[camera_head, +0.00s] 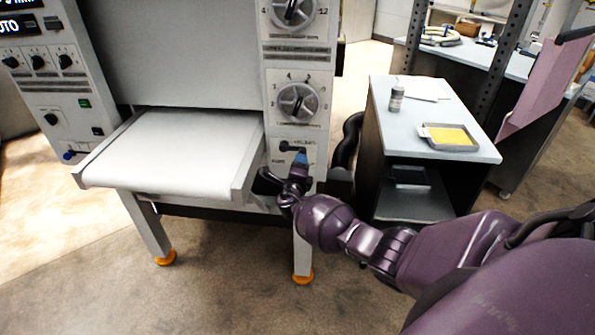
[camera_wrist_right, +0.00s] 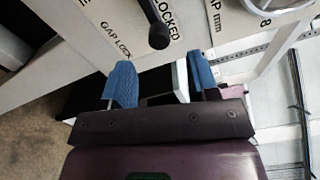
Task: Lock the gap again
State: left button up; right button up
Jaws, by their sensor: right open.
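The gap lock lever (camera_head: 292,147) is a short black handle on the sheeter's right front panel. In the right wrist view its round black knob (camera_wrist_right: 158,38) shows beside the printed word LOCKED, with GAP LOCK printed on its other side. In the head view the lever points to the right, roughly level. My right gripper (camera_head: 301,160) is just below the lever's knob end. In the wrist view its blue fingers (camera_wrist_right: 160,80) are apart with nothing held between them, and the knob lies beyond their tips. My left gripper is out of view.
The gap dial (camera_head: 297,103) sits above the lever, with another dial (camera_head: 292,12) higher up. A pale feed table (camera_head: 165,150) juts out left of my right gripper.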

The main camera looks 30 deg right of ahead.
jog(key=shift+v, duration=1.5)
